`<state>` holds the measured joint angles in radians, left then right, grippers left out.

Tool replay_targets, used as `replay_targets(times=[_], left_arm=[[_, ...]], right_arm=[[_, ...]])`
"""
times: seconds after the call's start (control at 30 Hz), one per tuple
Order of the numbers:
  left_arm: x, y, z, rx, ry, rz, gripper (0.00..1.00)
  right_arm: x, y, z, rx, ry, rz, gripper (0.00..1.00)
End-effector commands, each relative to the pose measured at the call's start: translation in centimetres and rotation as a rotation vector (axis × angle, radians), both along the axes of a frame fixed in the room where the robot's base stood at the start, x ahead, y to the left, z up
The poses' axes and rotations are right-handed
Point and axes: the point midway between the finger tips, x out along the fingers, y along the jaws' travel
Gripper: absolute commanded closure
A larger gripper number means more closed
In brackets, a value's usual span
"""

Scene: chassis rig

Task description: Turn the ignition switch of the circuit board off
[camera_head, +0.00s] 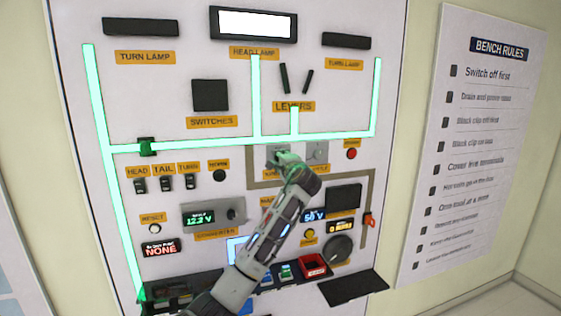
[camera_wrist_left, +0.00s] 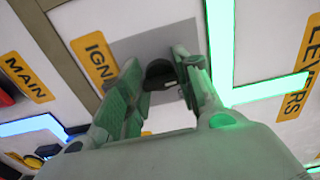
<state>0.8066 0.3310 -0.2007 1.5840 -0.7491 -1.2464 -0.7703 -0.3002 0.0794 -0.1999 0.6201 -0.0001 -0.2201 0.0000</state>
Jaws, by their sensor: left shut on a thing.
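The circuit board (camera_head: 225,60) is an upright white panel with labelled parts. The ignition switch is a dark knob (camera_wrist_left: 160,73) on a grey plate (camera_wrist_left: 130,43), beside a yellow label beginning "IGN" in the left wrist view. My left gripper (camera_wrist_left: 157,63) has its green-grey fingers on both sides of the knob, shut on it. In the head view my left gripper (camera_head: 284,162) reaches up to the grey ignition plate (camera_head: 274,152) and hides the knob and part of its label. Which way the knob is turned cannot be told. My right gripper is not in view.
Bright green lit strips (camera_head: 220,142) run across the board. A second grey plate (camera_head: 317,151) with a knob and a red round part (camera_head: 351,154) lie to the right. Switches (camera_head: 165,183), displays (camera_head: 203,218) and a red tray (camera_head: 313,266) are lower. A rules board (camera_head: 470,140) stands at right.

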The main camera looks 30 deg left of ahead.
Motion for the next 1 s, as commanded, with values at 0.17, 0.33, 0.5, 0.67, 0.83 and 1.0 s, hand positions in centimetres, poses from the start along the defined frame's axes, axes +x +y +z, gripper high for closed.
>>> replay_targets(times=[0.17, 0.33, 0.5, 0.67, 0.83, 1.0], left_arm=[[0.0, 0.0, -0.2, -0.003, 0.004, 0.001, 0.52], [0.0, 0.0, -0.1, -0.002, 0.003, 0.0, 0.48], [0.0, 0.0, -0.1, -0.001, 0.002, 0.0, 0.48], [-0.2, -0.3, -0.1, 0.0, 0.001, 0.0, 0.48], [-0.8, -1.1, 0.0, 0.001, 0.001, -0.001, 0.48], [-2.0, -2.4, -0.1, -0.001, 0.002, -0.002, 0.48]], right_arm=[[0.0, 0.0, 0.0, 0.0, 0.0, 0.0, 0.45], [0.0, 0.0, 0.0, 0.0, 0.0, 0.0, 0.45], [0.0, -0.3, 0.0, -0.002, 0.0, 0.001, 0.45], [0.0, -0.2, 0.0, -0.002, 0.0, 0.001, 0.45], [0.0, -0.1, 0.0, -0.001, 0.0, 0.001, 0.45], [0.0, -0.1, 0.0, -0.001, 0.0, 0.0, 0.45]])
